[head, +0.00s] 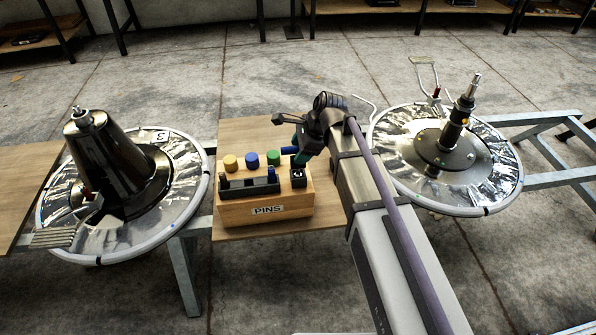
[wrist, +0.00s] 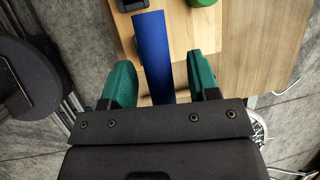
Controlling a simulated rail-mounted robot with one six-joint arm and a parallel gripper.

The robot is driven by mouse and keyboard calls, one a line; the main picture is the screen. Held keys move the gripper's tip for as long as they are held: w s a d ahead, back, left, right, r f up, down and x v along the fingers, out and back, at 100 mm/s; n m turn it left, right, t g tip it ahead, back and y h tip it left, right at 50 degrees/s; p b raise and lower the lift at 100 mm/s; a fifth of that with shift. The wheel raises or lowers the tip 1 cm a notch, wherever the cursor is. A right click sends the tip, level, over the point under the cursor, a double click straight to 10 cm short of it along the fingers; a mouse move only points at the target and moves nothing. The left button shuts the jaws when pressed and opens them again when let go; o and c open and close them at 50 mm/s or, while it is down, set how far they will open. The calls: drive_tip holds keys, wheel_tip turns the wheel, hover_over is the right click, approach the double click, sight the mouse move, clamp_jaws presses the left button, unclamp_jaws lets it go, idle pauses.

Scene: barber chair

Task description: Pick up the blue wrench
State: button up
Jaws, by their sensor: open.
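The blue wrench (wrist: 152,45) shows in the wrist view as a long, flat blue bar, running from the top down between my fingers. My gripper (wrist: 164,66) is open, with one green finger on each side of the bar; gaps show on both sides near the fingertips. The wrench's lower end is hidden by my gripper body. In the head view my gripper (head: 299,146) is above the right part of the wooden PINS box, and a blue piece (head: 288,150), likely the wrench, shows at its left. Its full shape is not visible.
The wooden PINS box (head: 265,212) holds a black rack (head: 248,188). Yellow (head: 230,163), blue (head: 252,160) and green (head: 273,158) knobs stand close to the gripper's left. A disc with a black cone (head: 115,165) is at left; a disc with a spindle (head: 445,150) is at right.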

clamp_jaws()
idle(0.5)
drive_tip(key=shift+r+p, duration=0.1)
drive_tip(key=shift+p, duration=0.25)
